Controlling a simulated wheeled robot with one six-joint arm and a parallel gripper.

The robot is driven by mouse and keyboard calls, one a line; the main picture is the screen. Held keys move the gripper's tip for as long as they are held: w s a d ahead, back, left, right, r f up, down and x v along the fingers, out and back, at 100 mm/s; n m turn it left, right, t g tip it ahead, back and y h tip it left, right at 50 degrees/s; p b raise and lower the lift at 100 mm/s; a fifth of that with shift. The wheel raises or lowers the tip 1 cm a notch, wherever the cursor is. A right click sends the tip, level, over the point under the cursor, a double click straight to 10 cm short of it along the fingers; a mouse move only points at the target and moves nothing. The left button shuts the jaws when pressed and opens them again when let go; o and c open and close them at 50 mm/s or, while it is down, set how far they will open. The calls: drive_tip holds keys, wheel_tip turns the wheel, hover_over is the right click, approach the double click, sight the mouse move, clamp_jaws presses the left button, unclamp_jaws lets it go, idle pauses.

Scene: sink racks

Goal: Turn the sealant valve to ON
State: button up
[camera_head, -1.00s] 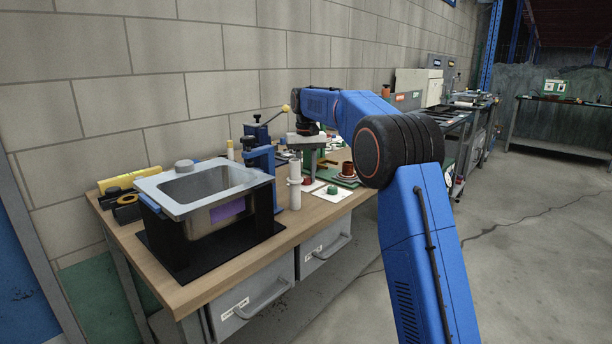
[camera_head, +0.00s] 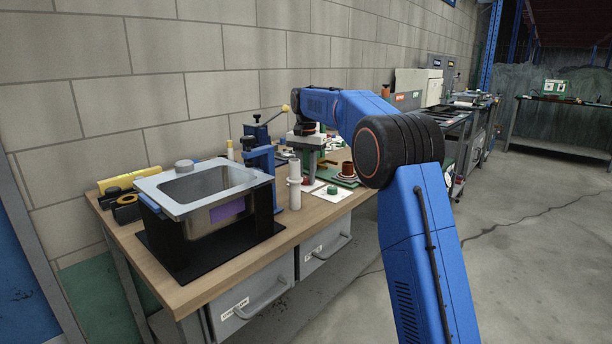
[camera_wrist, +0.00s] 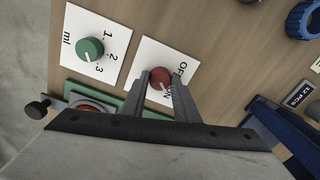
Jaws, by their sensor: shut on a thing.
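In the wrist view, a red knob (camera_wrist: 160,76) sits on a white card (camera_wrist: 186,54). My gripper (camera_wrist: 161,82) is shut on the red knob, one finger on each side. A pale mark shows on the knob's lower side; its exact direction is hard to tell. In the head view, my gripper (camera_head: 309,148) is over the back of the bench, its fingers largely hidden by my arm and the things around it.
A green knob (camera_wrist: 89,48) on a card marked 1, 2, 3 and ml stands to the left. In the head view, a metal sink (camera_head: 208,190) and a white cylinder (camera_head: 295,186) stand left of my gripper.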

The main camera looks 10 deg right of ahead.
sight(306, 178)
idle(0.4)
drive_tip(key=o, duration=1.1)
drive_tip(key=shift+c, duration=0.2)
wheel_tip(306, 178, up, 17)
drive_tip(key=shift+r, duration=0.2)
